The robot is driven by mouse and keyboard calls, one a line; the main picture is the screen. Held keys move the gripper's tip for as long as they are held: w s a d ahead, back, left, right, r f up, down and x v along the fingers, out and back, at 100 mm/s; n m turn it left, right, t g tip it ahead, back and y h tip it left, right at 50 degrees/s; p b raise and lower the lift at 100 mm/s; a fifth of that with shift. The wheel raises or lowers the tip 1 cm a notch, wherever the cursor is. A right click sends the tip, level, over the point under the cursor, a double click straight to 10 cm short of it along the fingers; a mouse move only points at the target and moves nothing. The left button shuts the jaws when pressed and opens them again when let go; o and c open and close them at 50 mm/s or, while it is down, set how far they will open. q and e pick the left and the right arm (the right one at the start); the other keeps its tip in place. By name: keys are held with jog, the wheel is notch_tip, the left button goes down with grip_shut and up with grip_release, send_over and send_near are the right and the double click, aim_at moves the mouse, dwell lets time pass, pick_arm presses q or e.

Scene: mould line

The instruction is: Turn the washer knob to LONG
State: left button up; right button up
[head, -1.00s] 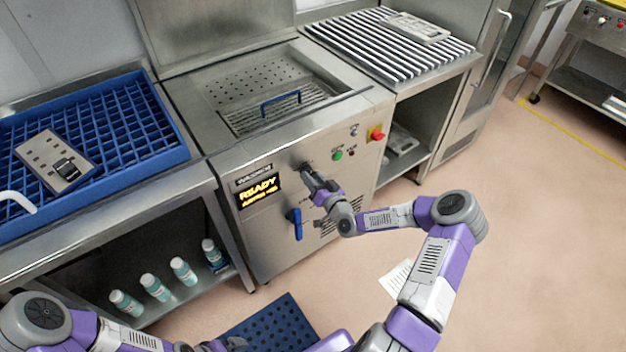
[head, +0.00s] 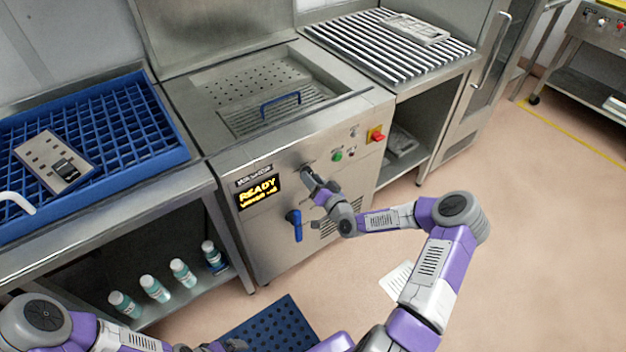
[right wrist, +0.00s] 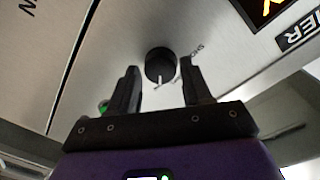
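The washer (head: 262,225) has a steel front with a lit READY display (head: 259,191). The round black knob (right wrist: 160,64) with a white pointer mark shows in the right wrist view; small print beside it looks like SHORT, partly unreadable. In the head view my right gripper (head: 308,174) is at the front panel and mostly hides the knob. In the right wrist view my right gripper (right wrist: 161,75) is open, one finger on each side of the knob, with gaps between. My left gripper (head: 235,345) is at the bottom edge, too cut off to read.
A blue lever (head: 295,224) sits below the knob. A green button (head: 337,155) and a red switch (head: 376,134) are to its right. A blue rack (head: 170,110) stands at left, with bottles (head: 183,272) on the shelf below.

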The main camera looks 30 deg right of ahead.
jog(key=shift+o, duration=1.3)
jog(key=s+p, duration=0.2)
jog(key=s, duration=0.5)
jog(key=shift+s+d+r, duration=0.15)
jog(key=shift+s+r, duration=0.05)
jog(key=shift+s, duration=0.05)
